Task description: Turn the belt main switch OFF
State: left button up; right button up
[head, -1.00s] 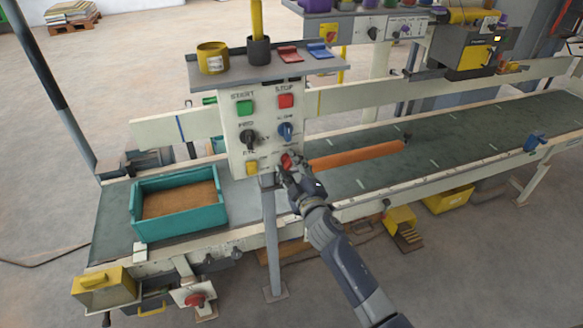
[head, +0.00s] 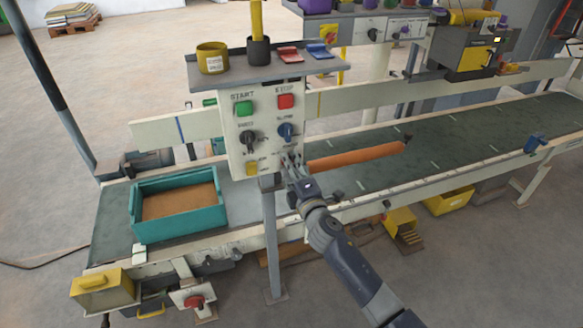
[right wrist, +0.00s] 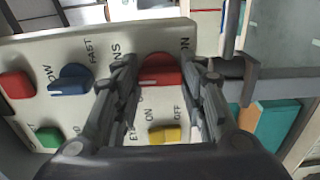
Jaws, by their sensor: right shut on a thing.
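The control panel (head: 262,125) stands on a post in front of the belt. At its lower right is a red rotary switch (right wrist: 162,70), with partly hidden lettering ending in "NS" and an "ON" mark beside it. My right gripper (right wrist: 166,75) is shut on this red switch, one finger on each side. In the head view, the same gripper (head: 290,160) mostly hides the switch. The switch's exact setting is hard to read. My left gripper is not in view.
Close by on the panel are a yellow switch (head: 252,168), a blue knob (head: 285,131), a black knob (head: 249,140), a green START button (head: 244,108) and a red STOP button (head: 286,101). A teal crate (head: 137,205) stands on the belt. Another red knob (head: 194,301) sits low on the conveyor front.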

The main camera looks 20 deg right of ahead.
dwell(0.4)
jog(key=o, duration=1.1)
jog(key=shift+c, duration=0.2)
jog(key=s, duration=1.2)
jog(key=shift+d, duration=0.2)
jog(key=s+d+f+m+g, duration=0.1)
jog(key=s+f+m+g, duration=0.2)
jog(key=f, duration=0.9)
jog(key=s+d+f+m+g, duration=0.15)
jog(key=s+f, duration=0.35)
jog(key=f, duration=0.6)
jog(key=s+f+m+g, duration=0.3)
jog(key=s+f+g, duration=0.15)
jog(key=f, duration=0.75)
jog(key=s+f+m+g, duration=0.2)
jog(key=s+f, duration=0.4)
jog(key=s, duration=0.6)
jog(key=s+f+m+g, duration=0.3)
jog(key=s+f, duration=0.4)
jog(key=s, duration=0.5)
jog(key=s+f+m+g, duration=0.3)
jog(key=s+f, duration=0.4)
jog(key=s, duration=0.5)
jog(key=shift+s+d+h, duration=0.2)
jog(key=shift+d+h, duration=0.1)
jog(key=shift+d, duration=0.05)
